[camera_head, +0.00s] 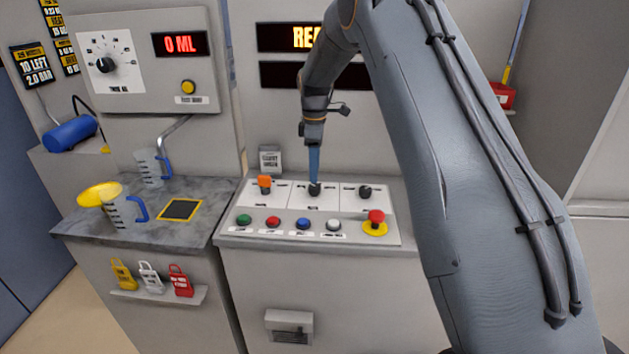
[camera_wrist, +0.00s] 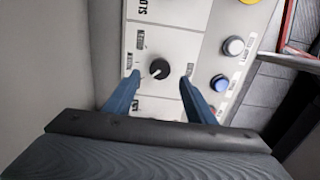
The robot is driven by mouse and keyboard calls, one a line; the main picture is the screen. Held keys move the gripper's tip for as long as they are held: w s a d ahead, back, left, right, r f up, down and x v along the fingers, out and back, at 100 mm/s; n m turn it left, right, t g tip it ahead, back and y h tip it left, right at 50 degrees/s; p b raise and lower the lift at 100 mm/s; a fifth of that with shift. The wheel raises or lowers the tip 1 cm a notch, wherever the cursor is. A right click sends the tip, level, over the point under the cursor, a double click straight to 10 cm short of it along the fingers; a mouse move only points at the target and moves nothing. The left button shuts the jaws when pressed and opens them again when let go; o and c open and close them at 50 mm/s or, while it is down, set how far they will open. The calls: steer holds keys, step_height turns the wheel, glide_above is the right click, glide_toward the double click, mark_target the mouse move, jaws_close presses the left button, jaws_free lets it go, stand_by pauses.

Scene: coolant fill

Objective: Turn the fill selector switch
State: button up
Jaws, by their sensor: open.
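A black rotary knob (camera_head: 315,190) sits in the middle section of the white control panel. I take it for the fill selector switch, but its label is too small to read. The knob also shows in the wrist view (camera_wrist: 158,68), with a light pointer line towards the lower left. My gripper (camera_head: 314,177) points down over this knob. In the wrist view my gripper (camera_wrist: 159,80) is open, with one blue finger on each side of the knob and a gap to each. Whether the fingertips reach down to knob height is unclear.
An orange switch (camera_head: 264,183) and another black knob (camera_head: 365,191) flank it. In front are green (camera_head: 244,220), red, blue (camera_head: 303,223) and white buttons, plus a red emergency stop (camera_head: 376,217). Jugs (camera_head: 124,213) stand on the left counter. A display (camera_head: 180,43) reads 0 ML.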

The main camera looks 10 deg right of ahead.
mark_target(314, 186)
steer(key=shift+f+p, duration=0.9)
steer(key=shift+f, duration=1.85)
steer(key=c, duration=1)
steer(key=shift+c, duration=0.2)
steer(key=shift+m+b, duration=0.3)
steer(key=m+b, duration=0.2)
steer(key=m, duration=0.1)
steer(key=shift+m+b, duration=0.3)
steer(key=shift+m, duration=0.1)
steer(key=m+b, duration=0.2)
steer(key=m, duration=0.2)
steer(key=m+b, duration=0.1)
steer(key=m, duration=0.4)
steer(key=shift+m+b, duration=0.7)
steer(key=shift+m, duration=1.5)
